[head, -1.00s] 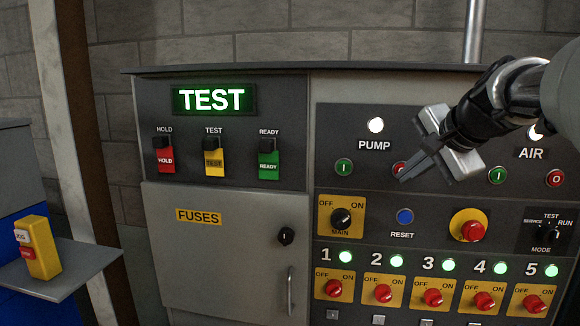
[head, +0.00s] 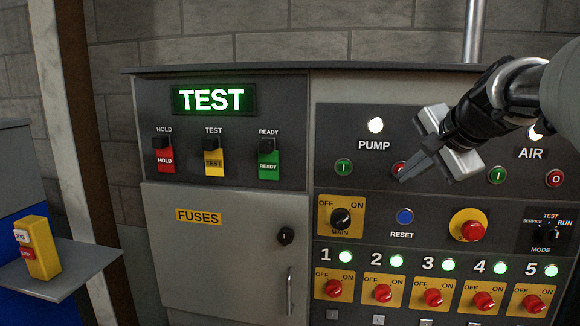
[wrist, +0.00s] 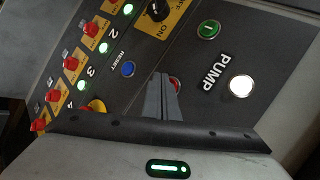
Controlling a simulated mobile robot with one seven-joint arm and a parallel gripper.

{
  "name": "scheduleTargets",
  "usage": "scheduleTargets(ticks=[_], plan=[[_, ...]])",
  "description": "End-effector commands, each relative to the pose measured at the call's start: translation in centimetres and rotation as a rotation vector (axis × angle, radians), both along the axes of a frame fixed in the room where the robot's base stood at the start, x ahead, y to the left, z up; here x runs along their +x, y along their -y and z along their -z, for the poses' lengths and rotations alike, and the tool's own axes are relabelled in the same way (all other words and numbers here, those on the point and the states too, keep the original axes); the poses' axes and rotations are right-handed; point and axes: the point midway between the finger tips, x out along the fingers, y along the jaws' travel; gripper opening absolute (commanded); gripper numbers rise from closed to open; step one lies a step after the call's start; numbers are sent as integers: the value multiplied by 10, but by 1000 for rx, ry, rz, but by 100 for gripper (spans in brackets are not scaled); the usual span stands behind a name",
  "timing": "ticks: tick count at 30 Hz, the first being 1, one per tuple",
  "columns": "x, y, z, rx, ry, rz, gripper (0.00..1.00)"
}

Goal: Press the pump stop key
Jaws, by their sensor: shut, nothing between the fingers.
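The red pump stop key (head: 397,167) sits under the PUMP label, right of the green pump start key (head: 343,167). My gripper (head: 404,180) is shut and empty, its fingertips in front of the red key and covering most of it. In the wrist view the red key (wrist: 176,84) shows just beside and behind the closed fingertips (wrist: 162,76). I cannot tell whether the tips touch it. The white pump lamp (head: 376,125) above is lit, and it also shows in the wrist view (wrist: 241,86).
Right of my gripper are the green (head: 497,175) and red (head: 555,178) AIR keys. Below are the blue RESET button (head: 405,216), a red emergency button (head: 473,231) and the MAIN switch (head: 341,218). A lit TEST sign (head: 212,99) is at upper left.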

Motion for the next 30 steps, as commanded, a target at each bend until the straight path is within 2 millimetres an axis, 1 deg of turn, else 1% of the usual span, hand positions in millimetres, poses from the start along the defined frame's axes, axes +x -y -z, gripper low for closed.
scheduleTargets(ticks=[8,30], plan=[[8,2,-1,0,0,0,0],[12,3,0,0,0,0,0]])
